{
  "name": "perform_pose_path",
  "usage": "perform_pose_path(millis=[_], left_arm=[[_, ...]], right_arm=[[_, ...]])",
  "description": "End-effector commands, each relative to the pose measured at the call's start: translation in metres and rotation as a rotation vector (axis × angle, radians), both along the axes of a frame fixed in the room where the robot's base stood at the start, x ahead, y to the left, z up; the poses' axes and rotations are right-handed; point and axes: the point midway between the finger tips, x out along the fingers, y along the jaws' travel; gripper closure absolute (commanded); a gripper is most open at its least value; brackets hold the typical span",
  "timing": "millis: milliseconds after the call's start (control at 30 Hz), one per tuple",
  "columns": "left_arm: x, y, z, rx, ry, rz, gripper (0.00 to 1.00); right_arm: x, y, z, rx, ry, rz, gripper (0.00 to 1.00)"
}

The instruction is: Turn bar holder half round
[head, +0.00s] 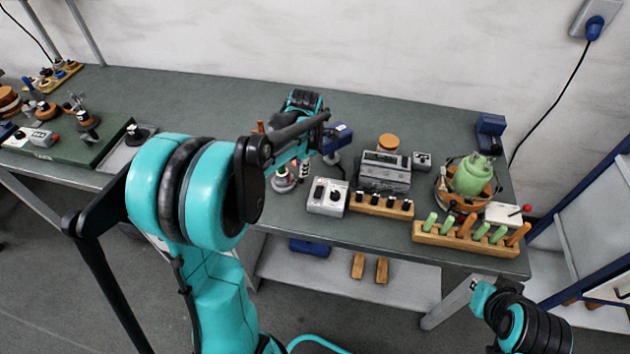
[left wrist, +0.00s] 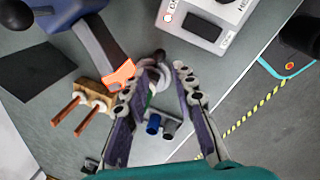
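My left gripper (left wrist: 158,78) has its two fingers spread apart in the left wrist view. A small stand with a pale round part (left wrist: 153,76), a dark knob and blue and grey cylinder ends shows between and below the fingers; I cannot tell whether they touch it. A wooden block with two copper-coloured bars (left wrist: 70,112) lies just left of the left finger. I cannot tell for sure which of these is the bar holder. In the head view the left gripper (head: 302,158) hangs over a round-based stand (head: 283,184), partly hiding it.
A white switch box (head: 327,197) stands just right of the left gripper. A blue-handled tool (head: 338,138) is close behind. Wooden racks (head: 465,240), a grey instrument (head: 385,172) and a green vessel (head: 472,176) fill the right. The bench's back middle (head: 215,105) is clear.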

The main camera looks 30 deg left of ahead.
Motion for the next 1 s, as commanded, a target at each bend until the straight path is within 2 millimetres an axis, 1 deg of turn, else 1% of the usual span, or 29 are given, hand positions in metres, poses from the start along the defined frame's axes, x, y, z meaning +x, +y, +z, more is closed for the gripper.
perform_pose_path(millis=[167, 300, 400, 500, 633, 867, 900, 967, 1000], left_arm=[[0.003, 0.003, -0.021, -0.001, 0.000, 0.012, 0.74], [0.006, 0.007, -0.046, -0.001, 0.000, 0.010, 0.74], [0.008, 0.009, -0.060, -0.001, 0.000, 0.009, 0.74], [0.010, 0.010, -0.070, -0.001, 0.000, 0.009, 0.74], [0.010, 0.011, -0.076, -0.001, 0.000, 0.008, 0.74], [0.010, 0.011, -0.076, -0.001, 0.000, 0.008, 0.74], [0.010, 0.011, -0.076, -0.001, 0.000, 0.008, 0.79], [0.010, 0.011, -0.076, -0.001, 0.000, 0.008, 0.95], [0.010, 0.011, -0.076, -0.001, 0.000, 0.008, 1.00]], right_arm=[[0.000, 0.000, -0.008, 0.000, 0.000, 0.000, 1.00], [0.000, 0.000, -0.018, 0.000, 0.000, 0.000, 1.00], [0.000, 0.000, -0.023, 0.000, 0.000, 0.000, 1.00], [0.000, 0.000, -0.026, 0.000, 0.000, 0.000, 1.00], [0.000, 0.000, -0.028, 0.000, 0.000, 0.000, 1.00], [0.000, 0.000, -0.027, 0.000, 0.000, 0.000, 1.00], [0.000, 0.000, -0.027, 0.000, 0.000, 0.000, 1.00], [0.000, 0.000, -0.027, 0.000, 0.000, 0.000, 1.00], [0.000, 0.000, -0.027, 0.000, 0.000, 0.000, 1.00]])
